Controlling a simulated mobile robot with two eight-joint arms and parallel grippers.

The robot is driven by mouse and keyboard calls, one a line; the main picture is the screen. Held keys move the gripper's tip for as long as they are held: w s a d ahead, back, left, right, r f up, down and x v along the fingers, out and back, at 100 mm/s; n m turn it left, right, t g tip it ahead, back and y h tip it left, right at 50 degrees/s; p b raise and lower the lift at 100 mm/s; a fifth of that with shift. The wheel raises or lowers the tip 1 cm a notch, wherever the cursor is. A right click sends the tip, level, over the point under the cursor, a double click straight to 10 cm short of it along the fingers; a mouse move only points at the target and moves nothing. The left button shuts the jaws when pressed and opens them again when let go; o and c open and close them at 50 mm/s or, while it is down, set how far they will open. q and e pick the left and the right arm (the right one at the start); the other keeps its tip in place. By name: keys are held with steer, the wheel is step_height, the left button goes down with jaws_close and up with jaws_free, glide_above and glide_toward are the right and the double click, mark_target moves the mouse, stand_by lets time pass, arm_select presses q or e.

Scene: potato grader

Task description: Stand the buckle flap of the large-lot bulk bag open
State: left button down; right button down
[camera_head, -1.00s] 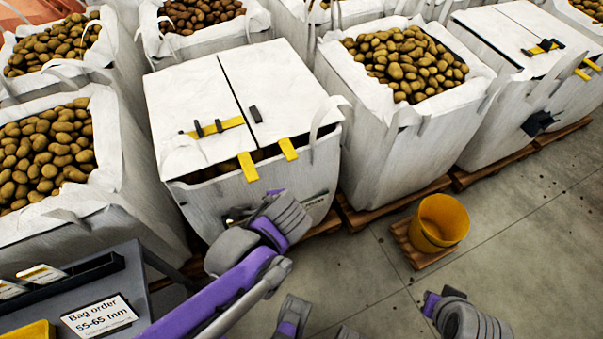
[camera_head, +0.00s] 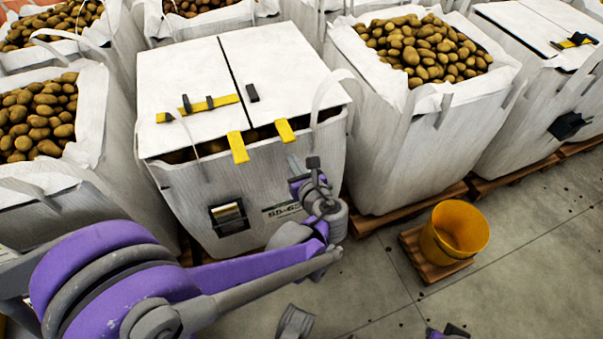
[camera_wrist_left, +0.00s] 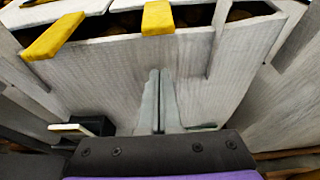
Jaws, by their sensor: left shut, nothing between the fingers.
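The bulk bag (camera_head: 190,185) with two white lid flaps stands in front of me, with a printed label on its front. The left flap (camera_head: 185,72) carries a yellow strap (camera_head: 222,101) with dark buckle pieces and lies flat. The right flap (camera_head: 290,60) has one small dark piece and also lies flat. Two yellow tabs (camera_head: 238,148) hang at the front edge; they show in the left wrist view (camera_wrist_left: 157,18). My left gripper (camera_head: 295,163) is shut and empty before the bag's front, below the tabs; its fingers (camera_wrist_left: 159,76) point toward the bag.
Open bags of potatoes stand left (camera_head: 35,120) and right (camera_head: 420,50). Another flapped bag (camera_head: 520,90) is at far right. A yellow bucket (camera_head: 455,230) sits on a small pallet (camera_head: 425,262). Concrete floor is open at lower right. A dark pouch (camera_head: 229,218) is on the bag's front.

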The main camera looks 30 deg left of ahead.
arm_select(q)
steer(key=shift+x, duration=1.1)
steer(key=shift+s+d+r, duration=0.1)
steer(key=shift+d+r, duration=0.05)
steer(key=shift+r, duration=1.9)
steer(key=shift+r, duration=0.1)
